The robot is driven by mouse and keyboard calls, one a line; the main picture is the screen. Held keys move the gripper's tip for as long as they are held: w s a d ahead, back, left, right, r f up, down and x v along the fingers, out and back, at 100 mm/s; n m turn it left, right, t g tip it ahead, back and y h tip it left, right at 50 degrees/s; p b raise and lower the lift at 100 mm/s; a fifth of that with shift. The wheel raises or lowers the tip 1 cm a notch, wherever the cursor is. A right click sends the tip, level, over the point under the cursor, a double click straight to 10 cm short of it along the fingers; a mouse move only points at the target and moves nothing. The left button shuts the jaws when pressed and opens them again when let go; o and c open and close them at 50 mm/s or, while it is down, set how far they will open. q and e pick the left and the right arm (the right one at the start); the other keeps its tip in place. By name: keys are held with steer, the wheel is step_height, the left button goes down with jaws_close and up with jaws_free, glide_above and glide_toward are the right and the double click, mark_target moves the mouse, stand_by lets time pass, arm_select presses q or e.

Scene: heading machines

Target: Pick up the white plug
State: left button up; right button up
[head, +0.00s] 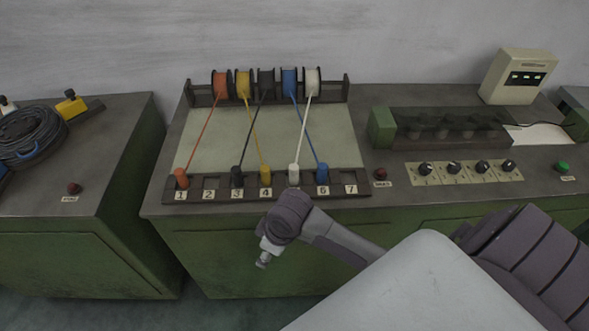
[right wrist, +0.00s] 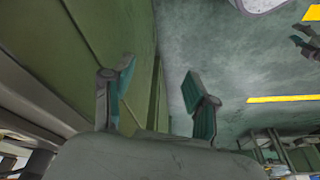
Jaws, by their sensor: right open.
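The white plug (head: 294,174) stands upright in the front strip of the spool board, between the yellow plug and the blue plug. A white cord runs from it up to the white spool (head: 312,82). The number label below it is hidden behind my right wrist. My right gripper (head: 264,260) hangs in front of the bench edge, below and slightly left of the white plug, pointing down. In the right wrist view my right gripper (right wrist: 160,72) has its two teal-padded fingers apart with nothing between them. The plug does not show there. My left gripper is in neither view.
Orange (head: 181,178), black (head: 237,176), yellow (head: 266,174) and blue (head: 322,173) plugs share the strip (head: 208,188), their cords running back to spools. Slots 2 and 7 look empty. A red button (head: 381,173) and several knobs (head: 425,169) lie to the right.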

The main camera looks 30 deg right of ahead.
steer(key=w+d+r+n, duration=0.1)
steer(key=w+d+r, duration=0.1)
steer(key=r, duration=0.2)
steer(key=w+d+r+n+g+h, duration=0.1)
steer(key=w+d+r, duration=0.2)
steer(key=r, duration=0.2)
steer(key=w+d+r+n, duration=0.1)
steer(key=w+d+r, duration=0.1)
steer(key=r, duration=0.3)
steer(key=shift+w+d+n+g+h, duration=0.3)
steer(key=shift+w+d+g+h, duration=0.1)
steer(key=shift+w, duration=0.2)
step_height(320, 180, up, 7)
glide_above(293, 167)
steer(key=shift+g, duration=0.4)
steer(key=f, duration=0.4)
steer(key=f+p, duration=0.1)
steer(key=f, duration=0.2)
steer(key=shift+s+f, duration=0.2)
steer(key=shift+f, duration=0.2)
steer(key=shift+w+f+p, duration=0.2)
steer(key=shift+f+p, duration=0.75)
steer(key=shift+f, duration=1.75)
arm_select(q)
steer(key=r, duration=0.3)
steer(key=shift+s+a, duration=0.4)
arm_select(e)
steer(key=shift+r, duration=0.1)
jaws_close()
